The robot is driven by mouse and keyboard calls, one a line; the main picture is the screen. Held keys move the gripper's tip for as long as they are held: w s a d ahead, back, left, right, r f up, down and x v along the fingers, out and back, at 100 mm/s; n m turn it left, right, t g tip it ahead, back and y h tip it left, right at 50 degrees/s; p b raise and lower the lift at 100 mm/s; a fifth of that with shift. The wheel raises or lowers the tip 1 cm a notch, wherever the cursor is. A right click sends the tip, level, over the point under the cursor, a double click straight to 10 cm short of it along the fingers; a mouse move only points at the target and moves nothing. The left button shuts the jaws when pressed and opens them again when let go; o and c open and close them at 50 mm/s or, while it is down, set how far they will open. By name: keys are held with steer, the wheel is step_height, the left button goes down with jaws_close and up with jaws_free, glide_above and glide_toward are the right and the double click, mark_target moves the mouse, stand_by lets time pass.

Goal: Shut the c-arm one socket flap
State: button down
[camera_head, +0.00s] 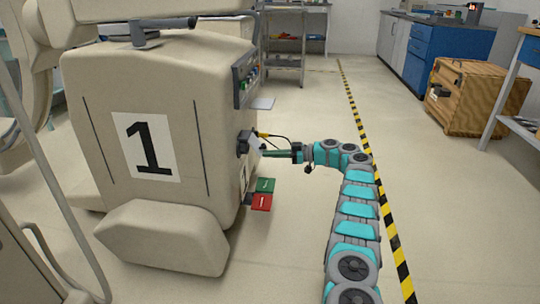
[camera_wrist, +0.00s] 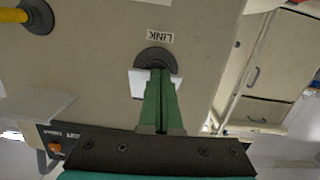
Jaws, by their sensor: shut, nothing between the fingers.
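The c-arm one cart (camera_head: 90,135) is the beige body with a large "1" on the left in the head view. In the wrist view a dark round socket (camera_wrist: 154,55) sits under a "LINK" label. A white square flap (camera_wrist: 138,84) is at the socket, with part of the dark round showing above it; its exact angle is unclear. My gripper (camera_head: 266,153) reaches the cart's side face from the right. In the wrist view my gripper (camera_wrist: 160,74) has its green fingers together and empty, tips in front of the flap and covering part of it. Contact cannot be told.
A yellow plug (camera_wrist: 14,16) with a dark cable sits in another socket close by. Green (camera_head: 265,185) and red (camera_head: 261,202) plates stick out low on the cart. A wooden crate (camera_head: 466,95) stands farther back.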

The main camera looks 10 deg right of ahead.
steer(key=shift+w+a+f+t+y+b, duration=0.25)
steer(key=shift+a+f+y+b, duration=0.25)
steer(key=shift+y+b, duration=0.25)
stand_by(1.2)
steer(key=shift+w+a+f+b, duration=0.1)
steer(key=shift+a+f+b, duration=0.4)
steer(key=shift+b, duration=0.3)
stand_by(1.3)
